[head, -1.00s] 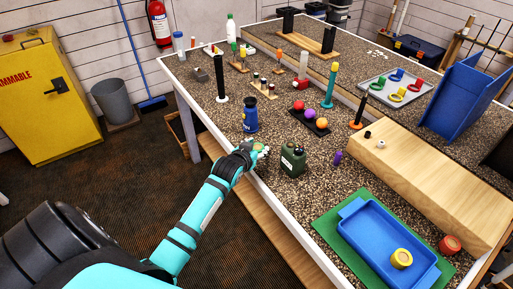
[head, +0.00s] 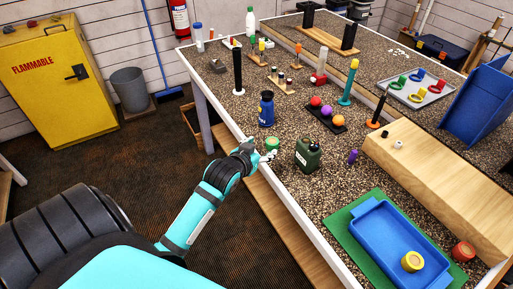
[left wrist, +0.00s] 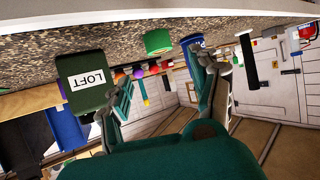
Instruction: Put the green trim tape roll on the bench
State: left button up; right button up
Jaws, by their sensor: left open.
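The green trim tape roll (head: 272,143) sits on the bench (head: 330,190) near its front edge, between the blue container and the dark green can. In the left wrist view the green roll (left wrist: 158,42) shows past the spread fingers, apart from them. My left gripper (head: 265,157) is open and empty at the bench's front edge, just on the near side of the roll. Its open fingers also show in the left wrist view (left wrist: 160,75). My right gripper is not in view.
A blue container (head: 266,110) stands behind the roll and a dark green can (head: 307,155) stands to its right. In the left wrist view the can (left wrist: 86,82) reads LOFT. A blue tray (head: 385,271) on a green mat holds a yellow roll (head: 412,261). A wooden block (head: 440,180) lies at right.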

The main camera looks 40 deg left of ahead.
pick_arm(q)
jog(key=shift+v, duration=1.35)
